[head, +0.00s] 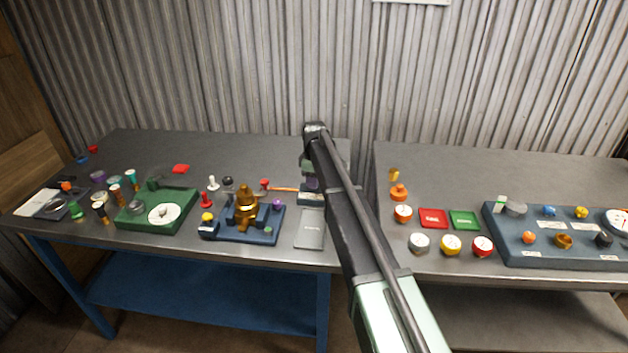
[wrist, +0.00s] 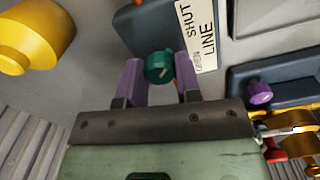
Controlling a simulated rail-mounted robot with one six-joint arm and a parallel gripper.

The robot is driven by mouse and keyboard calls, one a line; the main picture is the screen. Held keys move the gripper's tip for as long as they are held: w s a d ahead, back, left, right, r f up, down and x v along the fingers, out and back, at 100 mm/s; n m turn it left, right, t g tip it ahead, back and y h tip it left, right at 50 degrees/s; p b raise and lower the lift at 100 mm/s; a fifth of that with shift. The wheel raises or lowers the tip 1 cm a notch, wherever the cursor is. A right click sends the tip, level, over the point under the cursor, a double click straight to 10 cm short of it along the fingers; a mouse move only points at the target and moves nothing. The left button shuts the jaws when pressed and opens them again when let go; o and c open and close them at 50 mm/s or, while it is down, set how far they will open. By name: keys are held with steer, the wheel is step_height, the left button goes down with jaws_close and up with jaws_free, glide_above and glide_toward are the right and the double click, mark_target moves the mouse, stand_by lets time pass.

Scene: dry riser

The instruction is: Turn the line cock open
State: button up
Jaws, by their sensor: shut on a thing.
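In the wrist view a small teal knob (wrist: 160,66), the line cock by its place beside the label, sits between the purple fingers of my gripper (wrist: 158,70). My gripper is shut on it. A small pale mark shows on the knob's face. The white label (wrist: 203,38) beside it reads SHUT and LINE, with smaller, unclear lettering at the finger side. The exact turn of the cock is hard to read. In the head view my gripper (head: 309,185) is low over the left table, and the cock is hidden there.
A blue base with a brass fitting (head: 246,208) stands left of my gripper, and its purple knob (wrist: 258,93) shows close in the wrist view. A large yellow part (wrist: 35,35) is on the other side. A grey panel (head: 311,230) lies in front.

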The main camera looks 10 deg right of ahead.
steer(key=m, duration=0.8)
steer(key=shift+m, duration=0.3)
steer(key=m, duration=0.4)
steer(key=shift+m, duration=0.3)
steer(key=m, duration=0.4)
steer(key=shift+m, duration=0.3)
steer(key=o, duration=0.9)
